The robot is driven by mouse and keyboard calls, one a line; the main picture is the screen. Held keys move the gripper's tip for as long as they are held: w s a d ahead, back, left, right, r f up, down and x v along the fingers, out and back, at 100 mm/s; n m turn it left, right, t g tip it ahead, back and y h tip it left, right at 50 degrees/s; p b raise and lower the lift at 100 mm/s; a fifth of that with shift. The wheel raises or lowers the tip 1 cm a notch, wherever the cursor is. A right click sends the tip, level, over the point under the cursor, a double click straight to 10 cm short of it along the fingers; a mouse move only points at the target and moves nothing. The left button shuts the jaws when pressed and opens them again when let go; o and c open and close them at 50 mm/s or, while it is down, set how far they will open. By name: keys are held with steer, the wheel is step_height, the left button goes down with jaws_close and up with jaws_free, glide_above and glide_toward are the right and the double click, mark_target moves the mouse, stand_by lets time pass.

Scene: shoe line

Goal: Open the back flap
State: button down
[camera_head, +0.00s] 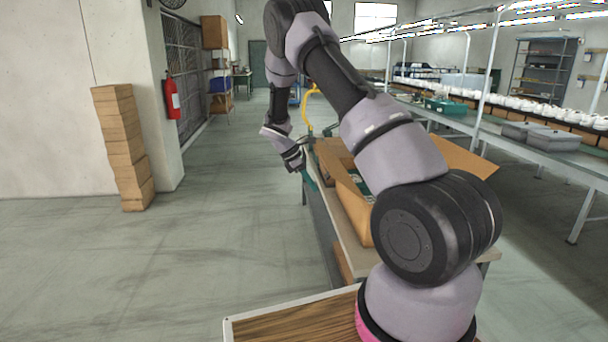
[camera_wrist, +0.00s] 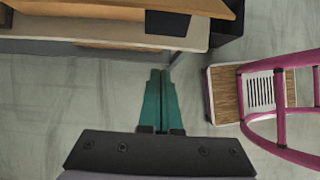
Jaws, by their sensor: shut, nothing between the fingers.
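An open cardboard box (camera_head: 362,222) stands on the table, partly hidden behind my arm in the head view. Its right flap (camera_head: 465,158) leans outward. A brown panel (camera_head: 330,156) shows at the far left of the box; I cannot tell whether it is the back flap or how far it is folded. Some green and white contents show inside. My gripper (camera_head: 309,179) is beside the table's left edge, near the box's far left corner. In the wrist view its green fingers (camera_wrist: 160,98) are together and empty, over the floor, with the box's cardboard (camera_wrist: 190,6) at the top.
The table (camera_head: 350,252) has its edge (camera_wrist: 100,30) close to my fingers in the wrist view. A conveyor line (camera_head: 560,155) with shoes and grey bins runs at the right. Stacked cartons (camera_head: 124,145) and a fire extinguisher (camera_head: 172,97) are at the left. The left floor is clear.

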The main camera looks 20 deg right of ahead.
mark_target(334, 174)
steer(key=shift+s+d+r, duration=0.1)
steer(key=shift+d+r, duration=0.45)
steer(key=shift+r, duration=0.3)
steer(key=shift+s+d+r, duration=0.1)
steer(key=shift+d+r, duration=0.45)
steer(key=shift+r, duration=0.25)
steer(key=d+r+y, duration=0.1)
steer(key=r, duration=0.1)
steer(key=d+r+y, duration=0.1)
steer(key=d+r, duration=0.1)
steer(key=s+d+r+y, duration=0.1)
steer(key=d+r+y, duration=0.1)
steer(key=shift+d+r+t, duration=0.1)
steer(key=shift+d+t, duration=0.15)
steer(key=shift+t, duration=0.15)
steer(key=shift+s+d+r, duration=0.15)
steer(key=shift+d+r, duration=0.1)
steer(key=shift+d, duration=0.05)
